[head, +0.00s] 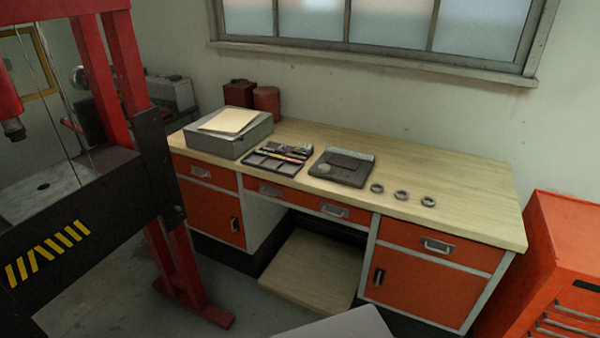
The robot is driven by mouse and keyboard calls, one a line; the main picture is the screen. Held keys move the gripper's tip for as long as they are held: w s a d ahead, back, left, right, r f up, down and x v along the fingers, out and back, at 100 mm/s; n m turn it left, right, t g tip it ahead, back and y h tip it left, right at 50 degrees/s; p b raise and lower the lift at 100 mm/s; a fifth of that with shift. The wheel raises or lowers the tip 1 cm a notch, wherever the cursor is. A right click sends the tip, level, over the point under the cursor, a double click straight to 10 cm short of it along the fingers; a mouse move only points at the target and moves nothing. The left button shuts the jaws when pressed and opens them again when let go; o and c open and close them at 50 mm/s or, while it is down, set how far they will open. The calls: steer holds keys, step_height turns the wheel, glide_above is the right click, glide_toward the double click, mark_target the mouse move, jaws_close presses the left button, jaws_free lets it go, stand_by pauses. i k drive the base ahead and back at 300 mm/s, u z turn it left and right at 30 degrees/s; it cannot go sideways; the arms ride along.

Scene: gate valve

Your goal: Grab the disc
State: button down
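A small round grey piece (325,171) lies at the front left of a dark flat tray or pad (345,168) on the workbench; it is the most disc-like thing in view, but it is too small to tell for sure. Three dark grey rings, the left ring (377,188), the middle ring (401,195) and the right ring (428,202), lie in a row near the bench's front edge, right of the pad. My gripper is not in view.
The wooden workbench (460,190) has orange drawers; its right end is clear. A sectioned tray (268,163) and a grey box with papers (225,140) stand left. A red press frame (125,60) blocks the left; an orange cabinet (570,235) stands right.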

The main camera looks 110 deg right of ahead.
mark_target(324, 168)
steer(key=z, duration=4)
steer(key=i, duration=1)
steer(key=u, duration=4.5)
